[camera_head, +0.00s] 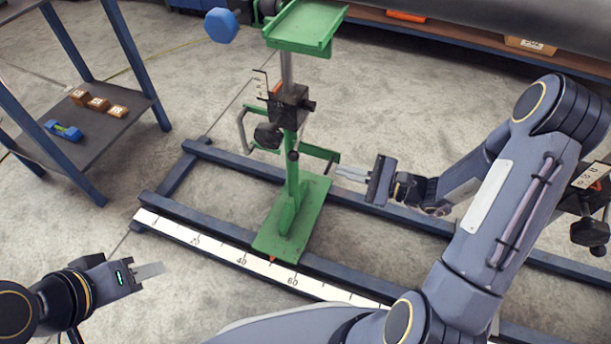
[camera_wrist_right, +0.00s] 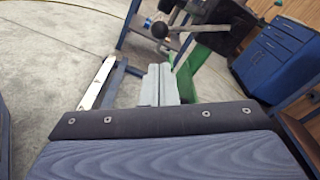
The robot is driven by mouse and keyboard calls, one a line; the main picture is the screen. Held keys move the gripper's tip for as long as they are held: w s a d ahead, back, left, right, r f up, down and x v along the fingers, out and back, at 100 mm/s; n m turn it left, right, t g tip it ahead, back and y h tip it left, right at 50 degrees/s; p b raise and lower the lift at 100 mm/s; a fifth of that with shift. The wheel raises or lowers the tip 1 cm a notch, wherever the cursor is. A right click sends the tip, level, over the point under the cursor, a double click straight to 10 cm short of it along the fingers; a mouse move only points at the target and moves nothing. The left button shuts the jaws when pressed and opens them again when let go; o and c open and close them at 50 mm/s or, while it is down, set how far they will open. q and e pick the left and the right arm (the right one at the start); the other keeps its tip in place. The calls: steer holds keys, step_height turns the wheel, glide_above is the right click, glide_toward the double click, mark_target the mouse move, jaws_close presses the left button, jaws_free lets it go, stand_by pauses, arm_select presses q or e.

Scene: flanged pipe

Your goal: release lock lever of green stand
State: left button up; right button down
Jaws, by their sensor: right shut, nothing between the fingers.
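The green stand (camera_head: 289,215) stands upright on the blue rail frame in the head view, with a flat green tray on top and a black clamp block (camera_head: 290,97) on its post. A small black ball knob (camera_head: 292,155) sits low on the post; a black ball on a rod (camera_wrist_right: 160,29) shows in the right wrist view. I cannot tell for sure which part is the lock lever. My right gripper (camera_head: 340,172) is shut and empty, right of the post and apart from the knob; its fingers (camera_wrist_right: 159,84) lie together. My left gripper (camera_head: 160,270) is at lower left, away from the stand.
A scale strip (camera_head: 215,246) runs along the front rail. A shelf (camera_head: 105,135) at left holds several small blocks (camera_head: 97,103) and a blue-green part (camera_head: 63,130). A blue drum-like knob (camera_head: 221,25) is beside the tray. Blue drawers (camera_wrist_right: 275,58) show in the wrist view.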

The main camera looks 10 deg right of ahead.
mark_target(301, 133)
arm_select(q)
steer(key=shift+f, duration=0.3)
arm_select(e)
steer(key=shift+w+d+f+m, duration=0.2)
steer(key=shift+f+m, duration=0.1)
steer(key=shift+f, duration=0.3)
steer(key=shift+a, duration=0.1)
